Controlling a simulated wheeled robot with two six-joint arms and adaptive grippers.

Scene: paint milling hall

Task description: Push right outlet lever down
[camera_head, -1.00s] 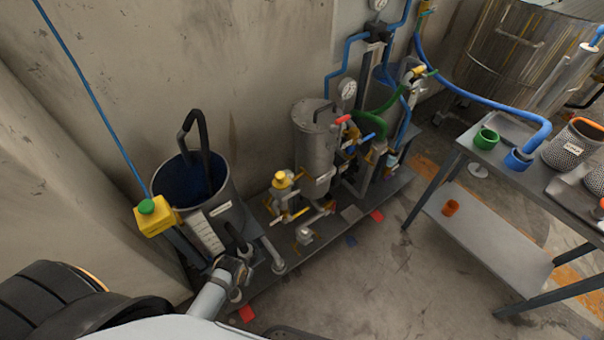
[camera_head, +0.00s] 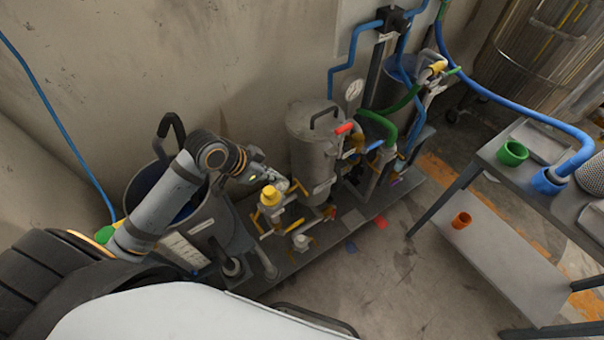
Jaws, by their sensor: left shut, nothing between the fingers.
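A grey machine with pipework stands on a dark base plate along the wall. Low on its front is a yellow-capped valve (camera_head: 270,197), with yellow levers (camera_head: 295,225) beside and below it. Which of these is the right outlet lever, I cannot tell for sure. Higher up are a red-handled lever (camera_head: 344,128) and a blue-handled one (camera_head: 374,146). My left gripper (camera_head: 289,184) is shut and empty, just above and behind the yellow cap; I cannot tell whether it touches anything. It hides part of the pipework there. My right gripper is not in view.
A grey bucket (camera_head: 215,213) with blue inside stands left of the valve, partly behind my left arm. A grey vessel (camera_head: 314,150) rises behind the levers. A table (camera_head: 480,162) with green and blue cups is at right.

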